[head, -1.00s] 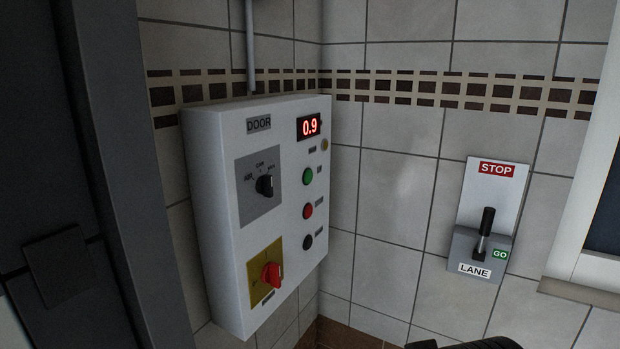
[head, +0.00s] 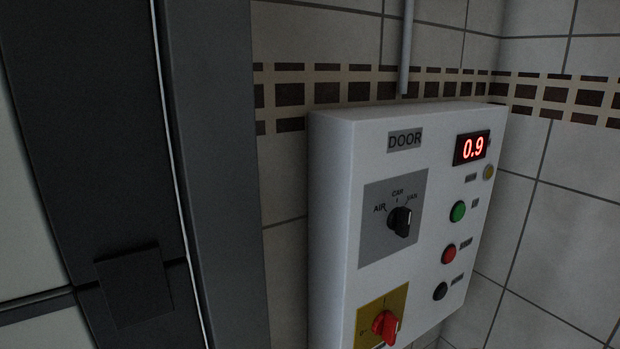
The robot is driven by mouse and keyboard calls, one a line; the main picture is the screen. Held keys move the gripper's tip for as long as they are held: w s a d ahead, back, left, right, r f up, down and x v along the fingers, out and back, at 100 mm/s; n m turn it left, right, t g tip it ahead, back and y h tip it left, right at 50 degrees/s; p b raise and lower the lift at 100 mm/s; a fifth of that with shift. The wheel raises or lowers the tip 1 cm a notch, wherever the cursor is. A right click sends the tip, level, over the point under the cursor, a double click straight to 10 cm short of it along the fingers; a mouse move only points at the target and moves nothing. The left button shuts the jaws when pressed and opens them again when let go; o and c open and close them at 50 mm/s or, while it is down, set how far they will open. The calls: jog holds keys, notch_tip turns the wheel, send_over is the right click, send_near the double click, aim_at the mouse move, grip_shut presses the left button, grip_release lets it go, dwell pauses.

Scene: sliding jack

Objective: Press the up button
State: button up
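A white control box (head: 335,190) marked DOOR is mounted on the tiled wall, right of centre in the head view. On its right side is a column of round buttons: a green button (head: 458,211), a red button (head: 449,253) and a black button (head: 440,291). Each has a small label too blurred to read, so I cannot tell from the text which is the up button. A red display (head: 472,148) above them reads 0.9. My gripper is not in view.
A black selector knob (head: 401,221) marked AIR, CAR, VAN sits on the box, with a red rotary switch (head: 386,325) on a yellow plate below. A dark door frame (head: 215,180) stands at the left. A grey conduit (head: 406,50) runs above the box.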

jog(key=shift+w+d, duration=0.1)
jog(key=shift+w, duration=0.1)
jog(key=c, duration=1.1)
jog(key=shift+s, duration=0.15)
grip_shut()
